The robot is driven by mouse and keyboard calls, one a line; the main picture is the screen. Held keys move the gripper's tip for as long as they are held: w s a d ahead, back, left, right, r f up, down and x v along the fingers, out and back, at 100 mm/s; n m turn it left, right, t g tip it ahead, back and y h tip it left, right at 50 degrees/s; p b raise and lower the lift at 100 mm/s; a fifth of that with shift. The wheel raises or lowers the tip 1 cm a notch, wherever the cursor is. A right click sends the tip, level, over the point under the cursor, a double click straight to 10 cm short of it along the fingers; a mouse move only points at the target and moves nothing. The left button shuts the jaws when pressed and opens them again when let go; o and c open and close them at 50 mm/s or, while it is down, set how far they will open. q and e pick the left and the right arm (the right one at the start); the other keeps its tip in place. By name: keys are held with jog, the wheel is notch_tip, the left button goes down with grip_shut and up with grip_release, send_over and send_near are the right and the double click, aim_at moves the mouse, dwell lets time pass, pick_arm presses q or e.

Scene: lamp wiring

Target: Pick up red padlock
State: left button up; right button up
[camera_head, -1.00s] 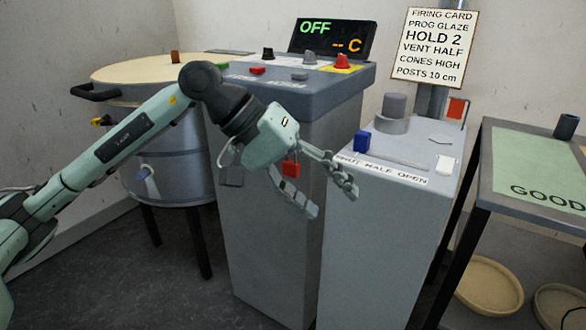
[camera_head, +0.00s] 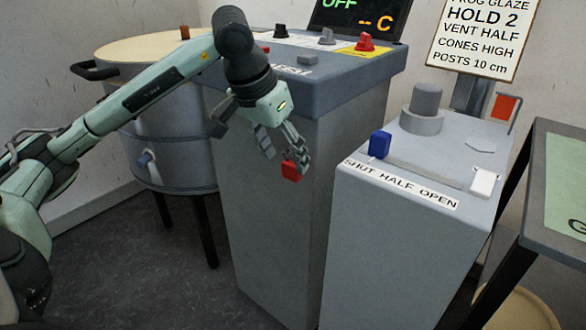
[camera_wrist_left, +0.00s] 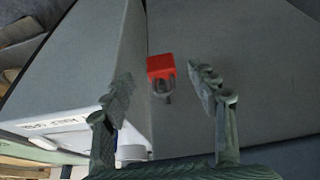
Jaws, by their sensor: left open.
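The red padlock (camera_head: 291,171) shows in front of the grey face of the control pedestal in the head view, just below my left gripper's fingers. What holds it up cannot be made out. In the left wrist view the padlock (camera_wrist_left: 161,67) has a red body and a grey shackle, and it lies in line with the gap between the fingers. My left gripper (camera_head: 281,152) is open and empty, fingers pointing down. In the left wrist view the gripper (camera_wrist_left: 160,80) has its two fingers wide apart, with no clear contact on the padlock. My right gripper is not in view.
The control pedestal (camera_head: 270,220) with knobs and a display stands behind the gripper. A round kiln (camera_head: 165,140) stands at the left. A table (camera_head: 545,210) edges in at the right.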

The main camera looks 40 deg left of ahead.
aim_at(292, 163)
pick_arm(q)
jog(key=x, duration=0.2)
jog(key=shift+w+f, duration=0.1)
jog(key=shift+f, duration=0.2)
jog(key=shift+w+f, duration=0.15)
jog(key=shift+f, duration=0.05)
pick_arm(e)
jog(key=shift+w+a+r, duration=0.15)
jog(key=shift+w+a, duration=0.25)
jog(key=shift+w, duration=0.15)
pick_arm(q)
jog(key=shift+c, duration=0.4)
grip_shut()
jog(key=shift+r, duration=0.1)
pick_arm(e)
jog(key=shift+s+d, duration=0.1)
